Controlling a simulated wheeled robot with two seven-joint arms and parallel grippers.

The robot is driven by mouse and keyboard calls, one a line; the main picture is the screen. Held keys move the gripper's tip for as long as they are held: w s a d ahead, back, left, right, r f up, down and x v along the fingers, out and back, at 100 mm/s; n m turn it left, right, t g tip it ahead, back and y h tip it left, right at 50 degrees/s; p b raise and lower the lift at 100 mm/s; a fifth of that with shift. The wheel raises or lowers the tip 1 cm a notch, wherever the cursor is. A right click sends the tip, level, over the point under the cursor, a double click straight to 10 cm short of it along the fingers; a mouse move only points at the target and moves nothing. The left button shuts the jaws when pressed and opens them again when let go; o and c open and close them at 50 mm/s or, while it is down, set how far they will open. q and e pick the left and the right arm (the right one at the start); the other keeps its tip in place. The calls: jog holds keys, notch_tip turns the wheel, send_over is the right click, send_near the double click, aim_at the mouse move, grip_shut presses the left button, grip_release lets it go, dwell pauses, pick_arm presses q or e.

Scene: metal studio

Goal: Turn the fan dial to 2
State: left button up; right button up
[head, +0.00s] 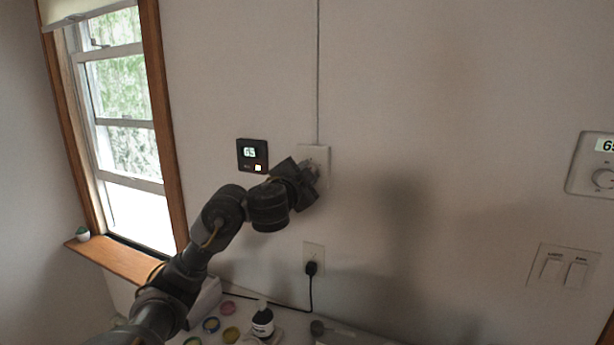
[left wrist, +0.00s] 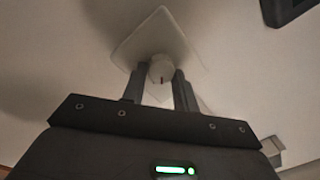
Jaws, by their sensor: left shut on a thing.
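The fan dial (left wrist: 161,66) is a small round white knob with a dark red mark on its rim. It sits on a pale wall plate (left wrist: 143,38), which also shows in the head view (head: 313,152). My left gripper (head: 317,171) reaches the plate from the left. In the left wrist view its two fingers (left wrist: 161,76) are on either side of the knob, shut on it. The arm hides the knob in the head view. No numbers on the plate are legible, so the setting cannot be read. My right gripper is not in view.
A black thermostat (head: 252,155) reading 65 is left of the plate. A white control panel (head: 598,163) and a switch plate (head: 563,268) are at the far right. An outlet with a black plug (head: 311,268) is below. A dark bottle (head: 262,322) stands on the counter.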

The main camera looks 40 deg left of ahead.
pick_arm(q)
jog(key=shift+f+m+b, duration=0.15)
jog(key=shift+m+b, duration=0.25)
jog(key=shift+m, duration=1.4)
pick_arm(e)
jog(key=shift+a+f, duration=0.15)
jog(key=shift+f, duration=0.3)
pick_arm(q)
jog(key=o, duration=1)
jog(key=shift+c, duration=0.2)
jog(key=shift+s, duration=0.1)
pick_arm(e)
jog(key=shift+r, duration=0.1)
